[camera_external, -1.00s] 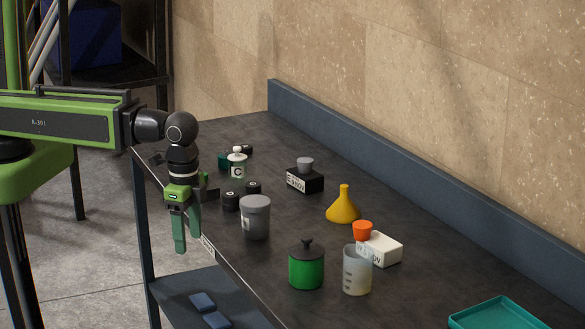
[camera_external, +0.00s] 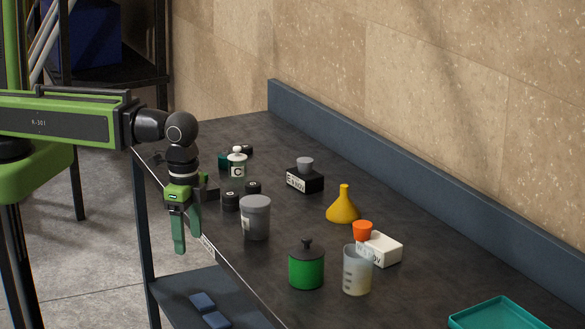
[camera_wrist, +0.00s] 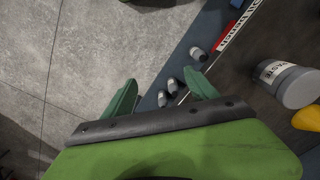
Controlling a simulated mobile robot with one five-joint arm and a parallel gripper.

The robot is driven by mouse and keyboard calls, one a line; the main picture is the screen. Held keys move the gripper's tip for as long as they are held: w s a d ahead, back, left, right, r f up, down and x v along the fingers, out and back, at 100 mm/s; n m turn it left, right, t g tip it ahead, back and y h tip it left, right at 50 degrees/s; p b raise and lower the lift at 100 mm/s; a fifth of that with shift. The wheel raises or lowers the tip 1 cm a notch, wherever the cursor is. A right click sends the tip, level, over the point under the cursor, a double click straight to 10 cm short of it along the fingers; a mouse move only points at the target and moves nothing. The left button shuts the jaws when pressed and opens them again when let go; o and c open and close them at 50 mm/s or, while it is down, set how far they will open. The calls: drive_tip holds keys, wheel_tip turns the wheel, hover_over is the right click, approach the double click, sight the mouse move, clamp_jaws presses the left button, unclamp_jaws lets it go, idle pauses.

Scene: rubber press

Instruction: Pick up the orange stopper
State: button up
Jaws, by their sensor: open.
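The orange stopper (camera_external: 362,231) shows in the external view. It sits on or at the edge of a white labelled block (camera_external: 381,248), behind a clear beaker, toward the right part of the bench. My gripper (camera_external: 187,246) hangs pointing down at the bench's left edge, well to the left of the stopper. In the wrist view my gripper's two green fingers (camera_wrist: 163,97) are spread apart, open and empty, over the floor and bench edge. The stopper is not seen in the wrist view.
Around the stopper stand the beaker (camera_external: 357,272), a green lidded pot (camera_external: 306,268) and a yellow funnel (camera_external: 343,205). A grey jar (camera_external: 255,218) stands between my gripper and them. A teal tray (camera_external: 497,315) lies at the front right. A raised rim (camera_external: 420,185) runs along the wall.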

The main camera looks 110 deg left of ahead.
wheel_tip(320, 180, up, 4)
drive_tip(key=f+n+t+y+b, duration=0.1)
drive_tip(key=n+t+y+b, duration=0.8)
drive_tip(key=t+y+b, duration=0.15)
hover_over(372, 236)
drive_tip(key=s+d, duration=1.1)
drive_tip(key=shift+g+h, duration=0.45)
drive_tip(key=b+x, duration=0.5)
drive_tip(key=x, duration=0.6)
drive_tip(key=shift+w, duration=0.1)
drive_tip(key=shift+w+a, duration=0.2)
drive_tip(key=shift+a, duration=0.1)
drive_tip(key=b+x, duration=0.2)
drive_tip(key=x, duration=0.3)
drive_tip(key=shift+a+f+b, duration=0.1)
drive_tip(key=shift+f+b, duration=0.15)
drive_tip(key=shift+b, duration=0.05)
drive_tip(key=shift+s+r, duration=0.1)
